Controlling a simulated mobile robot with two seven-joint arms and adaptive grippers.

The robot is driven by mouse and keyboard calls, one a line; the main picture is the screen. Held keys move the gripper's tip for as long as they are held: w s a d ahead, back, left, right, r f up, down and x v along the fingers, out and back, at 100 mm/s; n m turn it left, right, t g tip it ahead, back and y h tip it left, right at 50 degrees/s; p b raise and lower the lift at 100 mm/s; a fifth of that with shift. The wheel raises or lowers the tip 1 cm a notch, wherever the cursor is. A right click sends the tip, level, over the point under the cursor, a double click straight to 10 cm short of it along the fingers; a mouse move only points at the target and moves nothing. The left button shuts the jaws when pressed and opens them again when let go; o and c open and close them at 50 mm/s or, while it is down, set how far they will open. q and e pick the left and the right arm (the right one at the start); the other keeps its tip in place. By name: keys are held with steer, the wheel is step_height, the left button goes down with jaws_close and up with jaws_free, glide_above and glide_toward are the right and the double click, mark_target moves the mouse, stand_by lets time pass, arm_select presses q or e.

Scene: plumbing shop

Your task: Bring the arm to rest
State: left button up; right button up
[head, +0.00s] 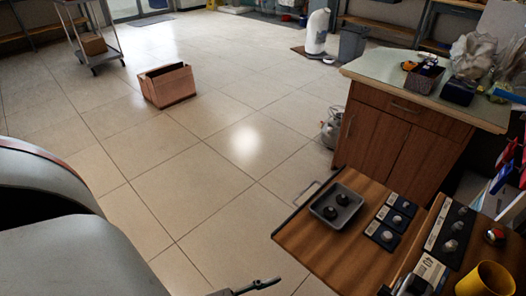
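A large grey link of my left arm (70,250) fills the lower left corner. A small dark part (258,285) pokes in at the bottom edge, left of the wooden work table (325,258); it looks like the tip of my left gripper, over the floor and apart from the table. The rest of that gripper is cut off, and whether it is open or shut does not show. I see nothing in its grip. My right gripper is not recognisable in this view.
The work table holds a grey tray (350,222) with two dark round parts, several labelled fittings and a yellow cup (487,280). A wooden cabinet (385,140) stands behind it. An open cardboard box (168,86) lies on the tiled floor, which is mostly clear.

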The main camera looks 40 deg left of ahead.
arm_select(q)
steer(key=shift+n+g, duration=0.7)
steer(key=shift+g, duration=0.1)
steer(key=s+f, duration=0.1)
steer(key=s, duration=0.1)
steer(key=s+f, duration=0.1)
steer(key=shift+s+a+f, duration=0.15)
steer(key=shift+a+f, duration=0.1)
steer(key=shift+f, duration=0.05)
